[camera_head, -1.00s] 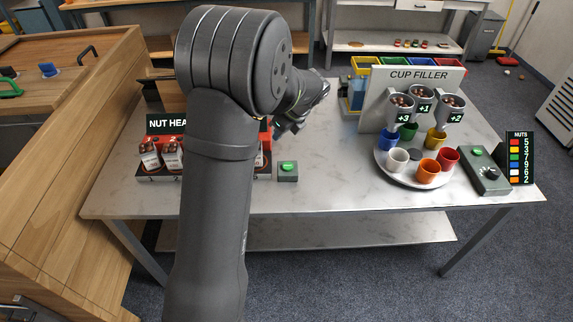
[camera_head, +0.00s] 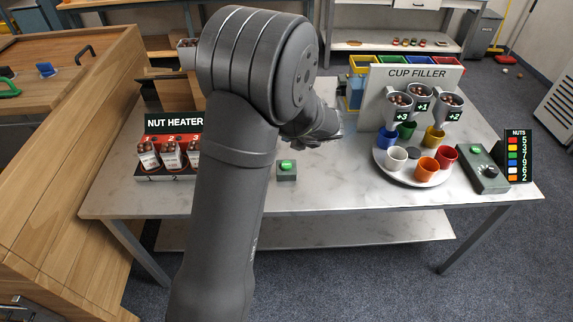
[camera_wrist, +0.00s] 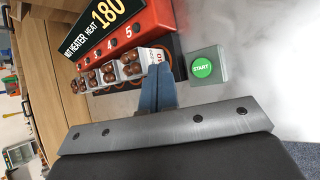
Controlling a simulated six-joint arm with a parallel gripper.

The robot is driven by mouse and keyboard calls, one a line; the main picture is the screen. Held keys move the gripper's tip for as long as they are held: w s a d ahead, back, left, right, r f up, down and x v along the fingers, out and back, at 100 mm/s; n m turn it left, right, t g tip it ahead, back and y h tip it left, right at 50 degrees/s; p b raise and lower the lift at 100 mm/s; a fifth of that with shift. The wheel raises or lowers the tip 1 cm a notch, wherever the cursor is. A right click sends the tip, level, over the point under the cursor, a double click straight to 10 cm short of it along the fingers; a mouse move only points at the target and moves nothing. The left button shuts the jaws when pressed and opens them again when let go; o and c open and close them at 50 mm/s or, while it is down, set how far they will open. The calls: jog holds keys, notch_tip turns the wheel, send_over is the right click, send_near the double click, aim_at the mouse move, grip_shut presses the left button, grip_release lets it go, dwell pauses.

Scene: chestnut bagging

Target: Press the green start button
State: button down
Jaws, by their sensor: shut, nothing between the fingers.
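The green START button (camera_wrist: 202,67) sits on a small grey box (camera_wrist: 222,59) beside the nut heater. In the head view the same green button (camera_head: 286,165) is on the marble table, in front of my gripper. My gripper (camera_wrist: 157,80) shows in the wrist view as two blue fingers, shut together with nothing between them. They appear to the left of the button in that picture, apart from it. In the head view my wrist (camera_head: 318,122) is behind and right of the button, and the fingertips are hard to make out.
The nut heater (camera_head: 174,122) holds several containers of nuts, partly hidden by my arm. On the right are the cup filler (camera_head: 420,75), a round tray of coloured cups (camera_head: 410,178) and another control box with a green button (camera_head: 475,150). The table between is clear.

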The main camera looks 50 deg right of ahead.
aim_at(289, 167)
jog(key=shift+f, duration=4.35)
jog(key=shift+f, duration=0.4)
jog(key=shift+f, duration=0.4)
jog(key=shift+r, duration=0.8)
jog(key=shift+r, duration=0.1)
jog(key=shift+r, duration=2.4)
jog(key=shift+f, duration=0.1)
